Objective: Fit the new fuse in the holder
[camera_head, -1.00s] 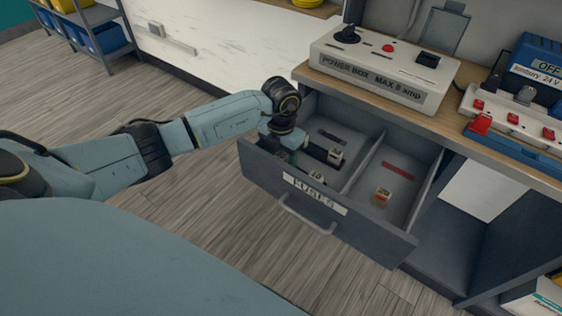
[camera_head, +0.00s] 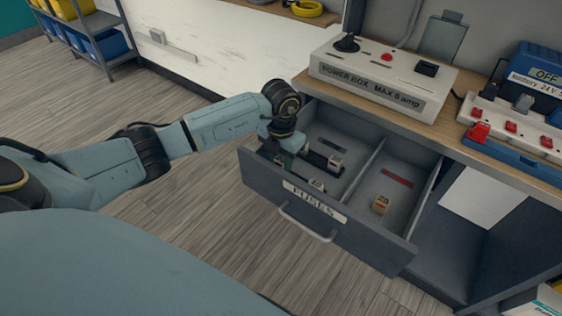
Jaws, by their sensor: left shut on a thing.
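My left gripper (camera_head: 286,160) reaches down into the left compartment of the open drawer (camera_head: 330,222) labelled FUSES. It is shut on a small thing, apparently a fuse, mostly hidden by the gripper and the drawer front. Another pale fuse (camera_head: 317,185) is near the drawer front. My right gripper is not in view.
A divider (camera_head: 362,172) splits the drawer. On the wooden bench top (camera_head: 450,133), right of the power box, are a blue battery unit (camera_head: 535,72) and a strip with red switches (camera_head: 511,127). An open cubby is right of the drawer. The floor in front is clear.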

